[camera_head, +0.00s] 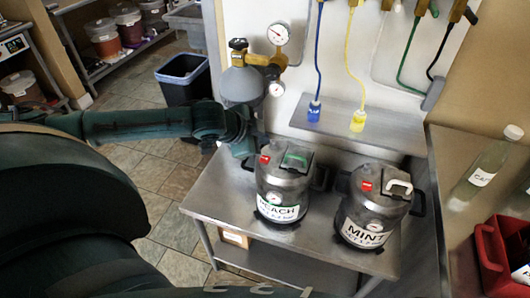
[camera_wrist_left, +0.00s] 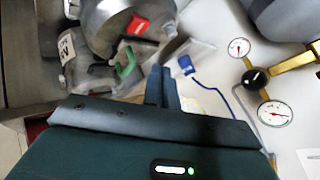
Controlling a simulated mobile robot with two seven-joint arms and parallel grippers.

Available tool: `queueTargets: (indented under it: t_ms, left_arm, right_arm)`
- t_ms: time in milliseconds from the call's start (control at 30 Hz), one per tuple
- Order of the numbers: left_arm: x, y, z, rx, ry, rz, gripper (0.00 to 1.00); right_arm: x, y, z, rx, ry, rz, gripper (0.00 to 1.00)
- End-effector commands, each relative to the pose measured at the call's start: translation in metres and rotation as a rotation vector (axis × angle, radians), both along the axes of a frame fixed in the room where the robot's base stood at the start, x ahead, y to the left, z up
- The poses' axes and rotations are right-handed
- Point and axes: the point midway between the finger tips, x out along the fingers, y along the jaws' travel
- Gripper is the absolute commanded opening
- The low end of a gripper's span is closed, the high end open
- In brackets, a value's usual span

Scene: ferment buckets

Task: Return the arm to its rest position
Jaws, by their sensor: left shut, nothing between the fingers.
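My left arm comes in from the left, and my left gripper (camera_head: 243,158) hangs in the air near the back left of the steel table, beside the PEACH keg. In the left wrist view its two fingers (camera_wrist_left: 161,84) are together with nothing between them. The metal PEACH keg (camera_head: 283,185) stands upright with a red tag and a green handle on its lid. The MINT keg (camera_head: 372,210) stands upright to its right with a red tag and a white handle. The gripper looks apart from both kegs. My right gripper is out of view.
The steel table (camera_head: 205,195) has bare space at its left. A gas regulator with gauges (camera_head: 278,34) is on the wall behind. Blue (camera_head: 314,111) and yellow (camera_head: 358,120) hose ends hang by a wall shelf. A black bin (camera_head: 184,80) and red crate (camera_head: 490,258) stand at the sides.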

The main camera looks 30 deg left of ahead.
Motion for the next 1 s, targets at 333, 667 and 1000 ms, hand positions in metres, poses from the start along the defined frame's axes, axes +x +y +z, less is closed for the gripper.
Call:
queueTargets:
  t_ms: [333, 667, 1000]
  left_arm:
    - [0.000, 0.000, 0.010, 0.001, -0.002, -0.001, 0.00]
    - [-0.001, -0.003, 0.007, -0.005, 0.000, -0.006, 0.00]
    - [-0.038, -0.121, -0.073, -0.319, -0.002, -0.056, 0.00]
  right_arm:
    - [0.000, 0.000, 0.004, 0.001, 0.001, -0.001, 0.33]
    - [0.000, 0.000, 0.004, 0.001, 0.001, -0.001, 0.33]
    - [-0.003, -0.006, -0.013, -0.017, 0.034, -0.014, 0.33]
